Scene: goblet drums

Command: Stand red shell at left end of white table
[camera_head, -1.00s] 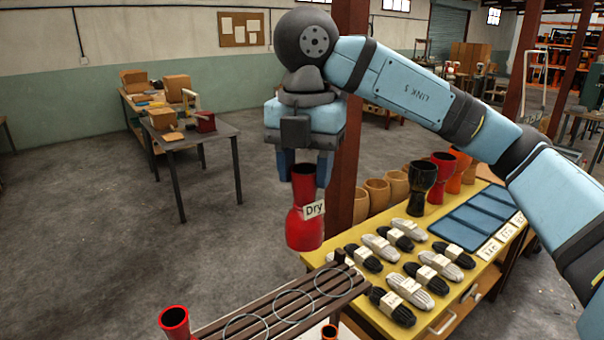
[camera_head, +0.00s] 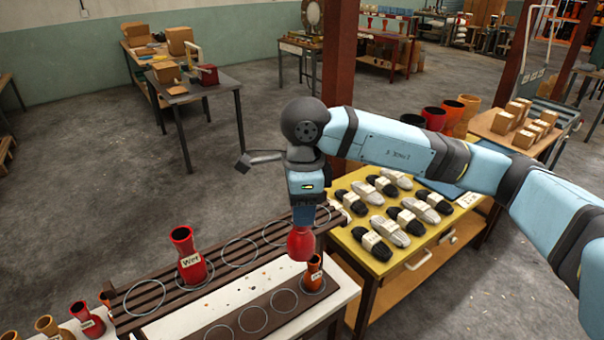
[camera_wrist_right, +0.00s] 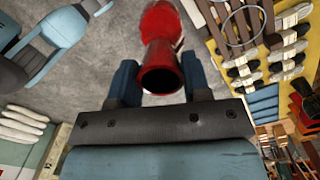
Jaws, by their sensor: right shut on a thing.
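My right gripper (camera_head: 302,215) is shut on a red shell (camera_head: 300,244), which hangs below it with its wide bowl down. In the right wrist view the shell (camera_wrist_right: 160,30) sits between the two fingers, its open mouth towards the camera. It is near the right end of the white table (camera_head: 215,290), by the dark slatted rack (camera_head: 135,295). I cannot tell whether it touches anything below. Another red shell (camera_head: 190,262), labelled "Wet", stands upright on the rack. My left gripper is not in view.
A small orange-red shell (camera_head: 313,275) stands in a ring on the brown front mat (camera_head: 235,330), close to the held shell. Several shells stand at lower left, including a labelled red one (camera_head: 88,320). A yellow table (camera_head: 375,258) with shoe-like bundles is right. Several rack rings are empty.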

